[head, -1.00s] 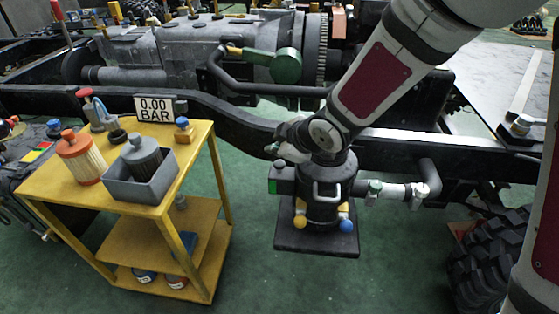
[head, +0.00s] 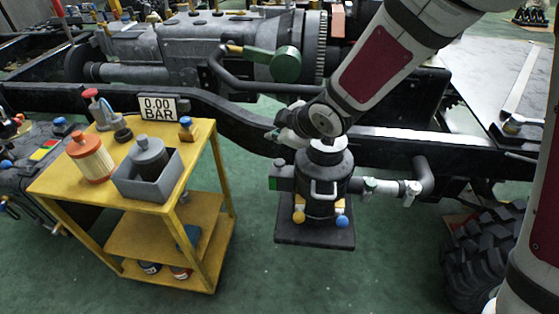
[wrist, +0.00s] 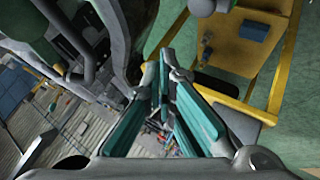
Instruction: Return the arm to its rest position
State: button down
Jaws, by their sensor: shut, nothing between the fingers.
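My arm reaches in from the upper right in the head view, over a black canister (head: 320,185) with a pale top. My gripper (head: 276,134) is at the arm's lower end, just above and left of the canister's top, partly hidden by the wrist. It points left toward the chassis rail. In the wrist view my gripper's teal-padded fingers (wrist: 164,62) are close together at the tips, with nothing held between them.
A yellow cart (head: 60,188) stands at left, with an orange-and-white filter (head: 91,160), a grey bin (head: 150,187) and a "0.00 BAR" display (head: 158,108). The black chassis rail (head: 225,118) runs behind. A tyre (head: 485,255) is at lower right. Green floor is open between cart and canister.

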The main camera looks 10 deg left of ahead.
jog(key=d+r+m+h, duration=0.1)
jog(key=d+r, duration=0.2)
jog(key=d, duration=0.1)
jog(key=s+d+r+m+h, duration=0.1)
jog(key=d+r+m, duration=0.1)
jog(key=d+r, duration=0.1)
jog(key=s+d+r+m+t+h, duration=0.1)
jog(key=d+r+m, duration=0.1)
jog(key=d, duration=0.2)
jog(key=shift+s+d+r+h, duration=0.1)
jog(key=shift+d+r+h, duration=0.2)
jog(key=shift+r+h, duration=0.1)
jog(key=s+d+r+m+g+h, duration=0.1)
jog(key=s+d+r+m, duration=0.35)
jog(key=s+d, duration=0.35)
jog(key=s+d+r+m+g+h, duration=0.15)
jog(key=s+d+r+m, duration=0.35)
jog(key=s, duration=0.6)
jog(key=s+d+f+m+g, duration=0.1)
jog(key=s+f+m+g, duration=0.3)
jog(key=s, duration=1.3)
notch_tip(320, 180, up, 19)
jog(key=w+n+t+p, duration=0.1)
jog(key=t+p, duration=0.1)
jog(key=p, duration=1.7)
jog(key=shift+a+t, duration=0.2)
jog(key=shift+t, duration=0.15)
jog(key=shift+r+n, duration=0.1)
jog(key=shift+n, duration=0.15)
